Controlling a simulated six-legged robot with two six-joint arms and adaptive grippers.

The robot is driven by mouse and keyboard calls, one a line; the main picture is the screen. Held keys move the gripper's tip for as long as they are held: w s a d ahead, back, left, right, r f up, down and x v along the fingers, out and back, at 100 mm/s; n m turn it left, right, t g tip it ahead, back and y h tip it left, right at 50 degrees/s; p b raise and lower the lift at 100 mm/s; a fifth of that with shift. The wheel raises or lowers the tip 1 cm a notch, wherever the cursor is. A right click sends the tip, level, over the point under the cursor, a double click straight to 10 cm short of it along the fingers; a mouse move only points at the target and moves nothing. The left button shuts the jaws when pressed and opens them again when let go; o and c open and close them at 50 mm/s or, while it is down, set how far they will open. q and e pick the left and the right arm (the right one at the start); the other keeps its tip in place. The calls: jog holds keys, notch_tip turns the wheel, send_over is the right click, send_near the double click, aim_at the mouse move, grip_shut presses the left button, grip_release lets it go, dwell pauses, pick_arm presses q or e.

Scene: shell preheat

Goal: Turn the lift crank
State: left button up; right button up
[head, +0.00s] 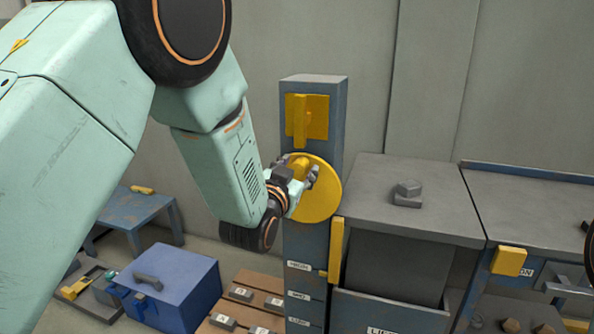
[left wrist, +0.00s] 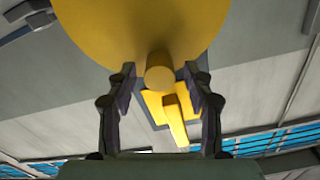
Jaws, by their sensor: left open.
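The lift crank is a round yellow disc (head: 323,200) on the front of a blue-grey column (head: 306,240). A short yellow handle knob sticks out of it; it shows in the left wrist view (left wrist: 159,72). My left gripper (head: 305,172) is at the disc's upper left part in the head view. In the left wrist view its two fingers (left wrist: 160,95) stand apart, one on each side of the knob, with gaps visible. The gripper hides part of the disc in the head view. My right gripper is not clearly in view.
A yellow plate with a lever (head: 302,118) sits above the disc on the column. A blue box (head: 185,290) and a wooden pallet (head: 262,283) are below left.

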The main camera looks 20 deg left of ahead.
pick_arm(q)
jog(key=shift+c, duration=0.4)
grip_shut()
